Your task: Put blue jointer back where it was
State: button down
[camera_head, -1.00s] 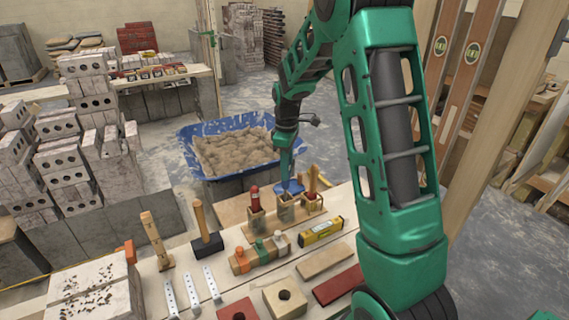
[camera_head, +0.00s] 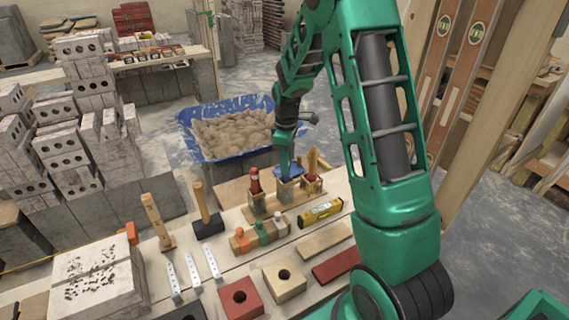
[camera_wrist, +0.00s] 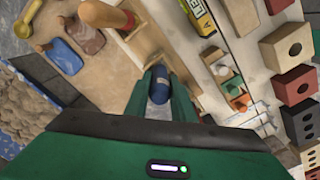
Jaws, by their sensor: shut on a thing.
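The blue jointer (camera_wrist: 159,90) is between the two fingers of my gripper (camera_wrist: 160,97) in the wrist view; its rounded blue end shows. In the head view my gripper (camera_head: 285,171) is directly over the middle wooden holder (camera_head: 285,195). How far the jointer sits in that holder is hidden by the fingers. A red-handled tool (camera_head: 254,181) stands in the holder to the left. A wooden-handled tool (camera_head: 312,162) stands in the holder to the right, and its handle also shows in the wrist view (camera_wrist: 100,13).
A blue trowel (camera_wrist: 63,56) lies behind the holders. A hammer (camera_head: 208,217) stands at left. Bricks (camera_head: 240,296) line the near side. A blue tub (camera_head: 243,152) is behind.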

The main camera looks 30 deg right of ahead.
jog(key=shift+f, duration=0.4)
dwell(0.7)
jog(key=c, duration=1.4)
grip_release()
jog(key=shift+c, duration=0.2)
jog(key=shift+r, duration=0.1)
notch_tip(320, 180, up, 10)
jog(key=shift+w+f, duration=0.1)
jog(key=shift+r, duration=0.35)
